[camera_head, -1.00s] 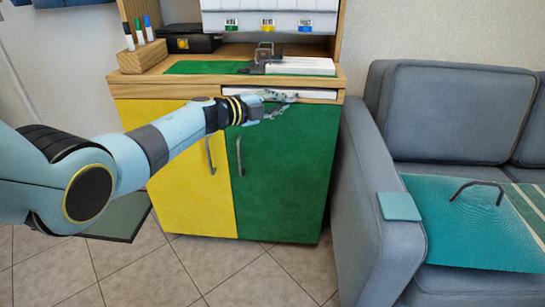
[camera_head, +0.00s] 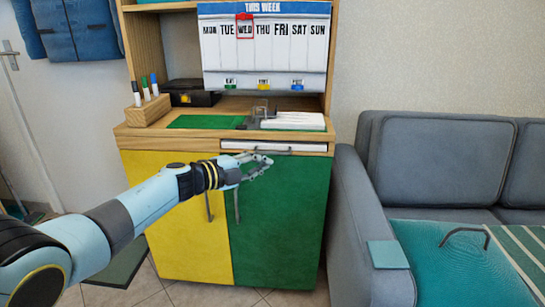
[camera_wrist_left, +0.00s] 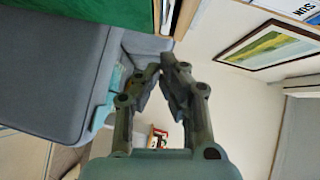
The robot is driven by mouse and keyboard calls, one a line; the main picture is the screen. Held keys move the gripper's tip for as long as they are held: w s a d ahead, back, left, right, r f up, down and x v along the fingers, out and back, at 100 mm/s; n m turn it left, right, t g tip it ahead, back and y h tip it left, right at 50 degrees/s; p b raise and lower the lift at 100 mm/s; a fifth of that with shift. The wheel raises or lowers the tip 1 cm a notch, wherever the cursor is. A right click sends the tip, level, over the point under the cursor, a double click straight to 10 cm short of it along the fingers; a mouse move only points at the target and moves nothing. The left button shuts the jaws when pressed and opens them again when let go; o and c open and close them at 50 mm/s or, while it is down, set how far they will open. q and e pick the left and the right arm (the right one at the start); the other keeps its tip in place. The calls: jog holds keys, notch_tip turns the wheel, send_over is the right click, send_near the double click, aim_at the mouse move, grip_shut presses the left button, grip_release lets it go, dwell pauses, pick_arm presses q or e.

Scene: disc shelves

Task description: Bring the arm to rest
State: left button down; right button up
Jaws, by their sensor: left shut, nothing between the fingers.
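My left gripper (camera_head: 262,162) is in front of the wooden cabinet, just below the narrow white drawer (camera_head: 275,146) and before the top of the green door (camera_head: 285,215). Its fingers point right and are shut with nothing held. In the left wrist view the fingertips of the left gripper (camera_wrist_left: 168,68) come together, empty. My left arm reaches in from the lower left, passing before the yellow door (camera_head: 170,235). I cannot tell whether the gripper touches the cabinet front. My right gripper is out of view.
A grey sofa (camera_head: 435,160) stands right of the cabinet, with a teal mat (camera_head: 435,255) and a dark handle on its seat. On the cabinet top are a pen block (camera_head: 148,110), a black box (camera_head: 190,92) and a white stack (camera_head: 293,121). A week board (camera_head: 264,50) is above.

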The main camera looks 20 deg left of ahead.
pick_arm(q)
jog(key=p+v, duration=0.1)
jog(key=v, duration=0.4)
jog(key=s+a+f+n+g+y, duration=0.1)
jog(key=s+f+n+g+y, duration=0.75)
jog(key=s+f, duration=2.15)
jog(key=s+f+n+g, duration=0.1)
jog(key=s+f+n, duration=0.3)
jog(key=s, duration=0.7)
jog(key=s+f+n+g, duration=0.2)
jog(key=s+f+n, duration=0.2)
jog(key=s, duration=0.7)
jog(key=s+a+f+n+g, duration=0.1)
jog(key=s+f+n, duration=0.3)
jog(key=s, duration=0.7)
jog(key=shift+f+n+g, duration=0.3)
jog(key=shift+n+g, duration=0.15)
jog(key=shift+n, duration=0.4)
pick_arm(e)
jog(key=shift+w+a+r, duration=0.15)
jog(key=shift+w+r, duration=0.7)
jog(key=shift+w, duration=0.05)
pick_arm(q)
jog(key=shift+s, duration=0.1)
